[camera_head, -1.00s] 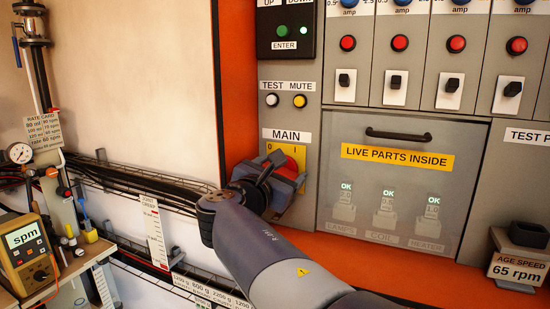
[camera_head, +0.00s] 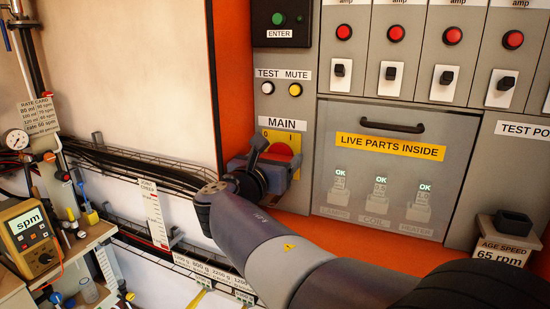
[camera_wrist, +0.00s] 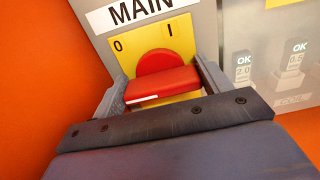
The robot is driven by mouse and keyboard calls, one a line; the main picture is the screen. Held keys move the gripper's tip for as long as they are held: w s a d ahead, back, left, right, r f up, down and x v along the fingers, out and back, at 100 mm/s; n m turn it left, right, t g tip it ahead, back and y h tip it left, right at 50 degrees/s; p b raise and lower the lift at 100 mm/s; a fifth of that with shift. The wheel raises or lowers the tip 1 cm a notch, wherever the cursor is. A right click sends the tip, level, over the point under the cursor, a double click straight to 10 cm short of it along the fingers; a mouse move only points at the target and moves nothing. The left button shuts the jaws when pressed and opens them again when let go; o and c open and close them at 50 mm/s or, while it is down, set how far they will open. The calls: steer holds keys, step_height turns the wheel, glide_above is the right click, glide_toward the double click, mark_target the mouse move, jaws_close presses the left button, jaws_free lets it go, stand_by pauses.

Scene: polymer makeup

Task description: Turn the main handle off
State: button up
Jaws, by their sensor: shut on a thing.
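The main handle (camera_head: 281,150) is red, on a yellow plate marked 0 and I under the MAIN label, left of the panel's middle. In the wrist view the red handle (camera_wrist: 163,84) has a round disc behind a thick grip bar. The bar lies crosswise, roughly parallel to the MAIN label, below the 0 and I marks. My gripper (camera_head: 268,168) is at the handle and hides its lower part in the head view. In the wrist view my gripper's grey fingers (camera_wrist: 160,91) stand at the two ends of the bar, shut on it.
An orange frame edge (camera_head: 228,90) runs just left of the handle. White and yellow buttons (camera_head: 281,89) sit above it. A grey cover with a black pull (camera_head: 391,125) is on the right. A bench with a yellow meter (camera_head: 30,236) stands at lower left.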

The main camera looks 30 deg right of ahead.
steer(key=o, duration=1)
